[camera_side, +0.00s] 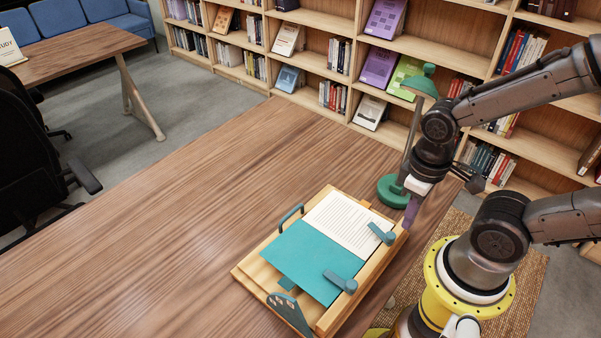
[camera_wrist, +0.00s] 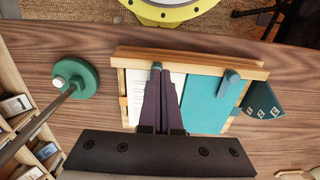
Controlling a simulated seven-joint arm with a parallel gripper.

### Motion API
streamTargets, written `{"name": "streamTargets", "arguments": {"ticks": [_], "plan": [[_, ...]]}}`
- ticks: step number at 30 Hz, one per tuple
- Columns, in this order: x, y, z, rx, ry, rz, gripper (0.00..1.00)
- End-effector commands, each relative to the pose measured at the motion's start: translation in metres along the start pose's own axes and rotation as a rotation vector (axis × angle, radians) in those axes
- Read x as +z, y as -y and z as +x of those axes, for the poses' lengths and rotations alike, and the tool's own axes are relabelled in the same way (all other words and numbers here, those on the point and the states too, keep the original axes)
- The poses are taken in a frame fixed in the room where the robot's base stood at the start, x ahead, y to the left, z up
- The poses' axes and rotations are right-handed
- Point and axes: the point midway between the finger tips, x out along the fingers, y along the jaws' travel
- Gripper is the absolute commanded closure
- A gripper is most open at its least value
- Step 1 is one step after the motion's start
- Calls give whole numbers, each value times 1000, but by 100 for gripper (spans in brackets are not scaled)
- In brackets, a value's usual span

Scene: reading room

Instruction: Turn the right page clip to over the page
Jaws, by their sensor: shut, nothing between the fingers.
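A wooden book stand (camera_side: 253,266) lies on the table with an open book on it, also in the wrist view (camera_wrist: 190,54). One page is white and printed (camera_side: 343,222); the other is plain teal (camera_side: 315,262). The clip by the white page (camera_side: 381,234), seemingly the right clip, has its arm lying over that page's edge. The other clip (camera_side: 341,281) lies over the teal page, also in the wrist view (camera_wrist: 229,83). My gripper (camera_side: 408,224) is shut and empty, close to the white-page clip. In the wrist view its purple fingers (camera_wrist: 158,82) hide most of that clip (camera_wrist: 156,67).
A green lamp (camera_side: 392,191) stands on the table just beyond the stand, close to my gripper. The wooden table (camera_side: 180,220) is clear left of the stand. Bookshelves (camera_side: 330,95) stand behind; a black chair (camera_side: 35,150) is at far left.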

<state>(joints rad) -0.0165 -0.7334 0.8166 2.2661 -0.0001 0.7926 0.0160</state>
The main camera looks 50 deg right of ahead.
Motion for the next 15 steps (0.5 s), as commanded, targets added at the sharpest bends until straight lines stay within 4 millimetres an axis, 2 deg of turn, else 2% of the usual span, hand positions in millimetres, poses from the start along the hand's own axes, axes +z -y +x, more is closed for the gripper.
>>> {"name": "streamTargets", "arguments": {"ticks": [15], "plan": [[0,0,56,0,4,1,100]]}}
